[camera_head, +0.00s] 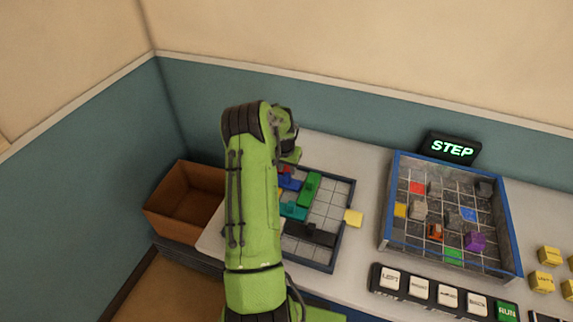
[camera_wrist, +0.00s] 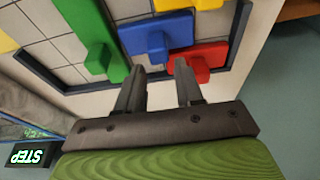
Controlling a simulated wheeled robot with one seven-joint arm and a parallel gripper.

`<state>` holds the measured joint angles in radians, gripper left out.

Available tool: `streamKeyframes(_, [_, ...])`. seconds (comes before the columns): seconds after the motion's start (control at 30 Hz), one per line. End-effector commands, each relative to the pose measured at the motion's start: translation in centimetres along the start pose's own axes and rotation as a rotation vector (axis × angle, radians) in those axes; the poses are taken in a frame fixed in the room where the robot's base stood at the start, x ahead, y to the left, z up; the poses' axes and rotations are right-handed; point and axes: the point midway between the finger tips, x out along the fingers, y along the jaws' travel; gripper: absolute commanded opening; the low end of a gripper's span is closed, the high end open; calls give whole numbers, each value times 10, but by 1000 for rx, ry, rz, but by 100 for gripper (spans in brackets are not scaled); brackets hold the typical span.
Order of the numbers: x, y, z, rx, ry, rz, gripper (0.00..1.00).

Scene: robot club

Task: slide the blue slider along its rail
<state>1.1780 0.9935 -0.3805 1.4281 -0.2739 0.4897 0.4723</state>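The blue slider (camera_head: 290,183) lies in the sliding-block tray (camera_head: 345,215), partly hidden by my green arm in the head view. In the wrist view the blue slider (camera_wrist: 172,29) is a flat block with a raised knob, between a green block (camera_wrist: 92,30) and a red block (camera_wrist: 205,57). My gripper (camera_wrist: 160,70) is open and empty, with its fingertips near the tray's edge just below the blue knob in the picture. I cannot tell how high the fingers are above the tray.
Teal (camera_head: 293,211) and black (camera_head: 312,234) blocks also lie in the tray. To the right are a blue-walled grid box (camera_head: 515,245), a STEP sign (camera_head: 450,149) and a button row. An open brown box (camera_head: 157,222) stands left.

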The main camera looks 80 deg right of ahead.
Motion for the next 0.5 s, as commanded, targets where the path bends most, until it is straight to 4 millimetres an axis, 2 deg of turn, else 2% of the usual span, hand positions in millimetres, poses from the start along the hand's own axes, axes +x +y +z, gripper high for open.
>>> streamKeyframes(0.23, [1, 0, 0, 0, 0, 0, 36])
streamKeyframes(0.5, [20, 0, 5, -1, -1, 1, 36])
